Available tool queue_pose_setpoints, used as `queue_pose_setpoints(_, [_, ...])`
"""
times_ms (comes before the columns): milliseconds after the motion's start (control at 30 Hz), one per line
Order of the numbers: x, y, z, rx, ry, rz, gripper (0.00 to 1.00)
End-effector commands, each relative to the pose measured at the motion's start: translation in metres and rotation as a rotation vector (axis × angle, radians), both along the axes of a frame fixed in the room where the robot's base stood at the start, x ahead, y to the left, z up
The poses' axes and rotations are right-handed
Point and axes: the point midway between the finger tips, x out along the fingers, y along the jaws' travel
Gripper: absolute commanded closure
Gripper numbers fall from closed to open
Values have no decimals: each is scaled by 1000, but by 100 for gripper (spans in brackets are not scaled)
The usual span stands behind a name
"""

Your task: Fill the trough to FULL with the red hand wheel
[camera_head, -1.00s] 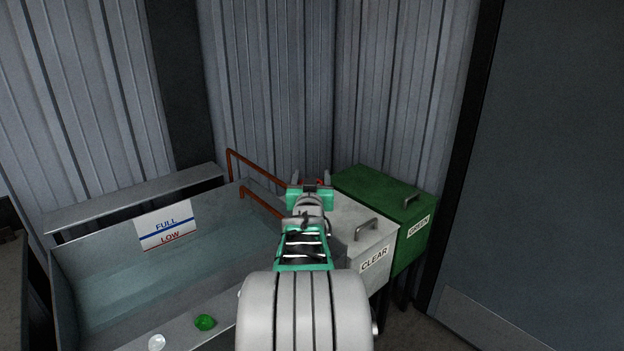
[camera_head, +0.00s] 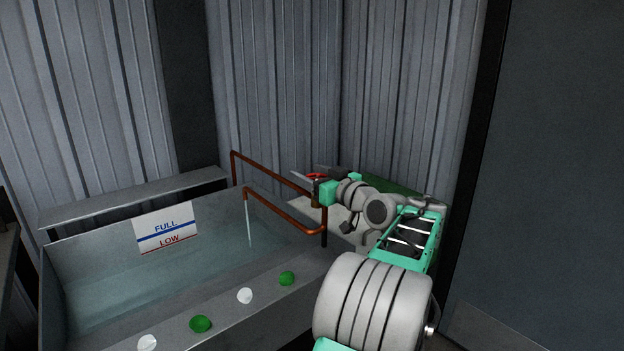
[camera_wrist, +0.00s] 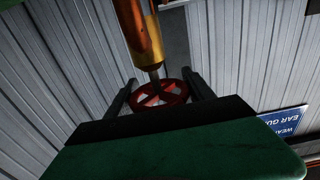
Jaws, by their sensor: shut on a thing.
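The red hand wheel (camera_head: 317,175) sits on a brass valve of the copper pipe (camera_head: 275,178), at the right end of the trough. My gripper (camera_head: 308,180) is shut on the wheel; in the wrist view the wheel (camera_wrist: 160,96) lies between my two fingers (camera_wrist: 160,92), below the brass valve body (camera_wrist: 144,35). A thin stream of water (camera_head: 248,222) falls from the pipe's spout into the grey trough (camera_head: 52,275). The FULL/LOW board (camera_head: 167,228) has a blue line above a red line. The water surface (camera_head: 130,280) looks below the red LOW line.
Green lumps (camera_head: 200,324) and clear lumps (camera_head: 245,296) lie along the trough's front ledge. My arm hides most of the pale bin (camera_head: 335,228) and the green bin (camera_head: 385,188) behind it. Corrugated walls (camera_head: 275,100) stand close behind; a dark door panel (camera_head: 560,150) stands at right.

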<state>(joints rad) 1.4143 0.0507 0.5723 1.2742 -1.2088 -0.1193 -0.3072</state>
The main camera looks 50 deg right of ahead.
Motion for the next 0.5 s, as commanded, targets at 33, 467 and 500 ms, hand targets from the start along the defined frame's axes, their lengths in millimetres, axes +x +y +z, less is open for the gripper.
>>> queue_pose_setpoints(33, [-1, -2, -1, 3, 1, 20, 79])
queue_pose_setpoints(467, [1, 3, 0, 4, -1, 123, 79])
queue_pose_setpoints(500, [1, 3, 0, 3, 0, 124, 79])
